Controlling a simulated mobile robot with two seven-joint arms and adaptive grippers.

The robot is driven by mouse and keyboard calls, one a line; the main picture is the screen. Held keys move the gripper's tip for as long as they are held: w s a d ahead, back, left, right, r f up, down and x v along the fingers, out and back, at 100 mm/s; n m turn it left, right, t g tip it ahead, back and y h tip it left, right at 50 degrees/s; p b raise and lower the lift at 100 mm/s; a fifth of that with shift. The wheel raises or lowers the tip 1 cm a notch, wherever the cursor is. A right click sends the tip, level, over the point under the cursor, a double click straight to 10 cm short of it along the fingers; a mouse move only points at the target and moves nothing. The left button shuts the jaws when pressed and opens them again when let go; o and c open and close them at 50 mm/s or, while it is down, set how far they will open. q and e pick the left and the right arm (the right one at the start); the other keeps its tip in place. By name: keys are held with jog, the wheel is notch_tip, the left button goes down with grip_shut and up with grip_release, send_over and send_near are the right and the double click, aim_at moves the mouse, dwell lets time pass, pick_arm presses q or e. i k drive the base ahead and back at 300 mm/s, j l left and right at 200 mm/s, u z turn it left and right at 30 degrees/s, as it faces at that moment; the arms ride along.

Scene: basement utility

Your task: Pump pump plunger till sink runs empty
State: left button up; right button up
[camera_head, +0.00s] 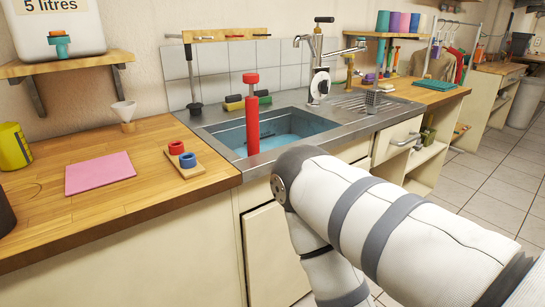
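A red pump (252,126) stands upright in the left part of the sink. Its red plunger (250,78) has a T-shaped or knob-like top and stands a little above the pump body on a short shaft. The metal sink (368,122) has a basin holding bluish water (290,124); how deep it is I cannot tell. One arm of mine comes in from the right and bends down in front of the sink cabinet, hiding part of the sink's front edge. Neither gripper shows, and nothing of mine touches the pump.
A chrome tap (318,60) and ribbed drainer lie right of the basin. Sponges (248,100) sit behind it. The left worktop (110,215) holds a pink cloth (100,172), a peg board (184,160) with red and blue rings, and a yellow tin (12,147). A cabinet door (398,140) stands ajar.

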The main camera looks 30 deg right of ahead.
aim_at(251, 79)
jog(key=i+l+z, duration=0.85)
jog(key=i, duration=0.2)
jog(key=k, duration=0.6)
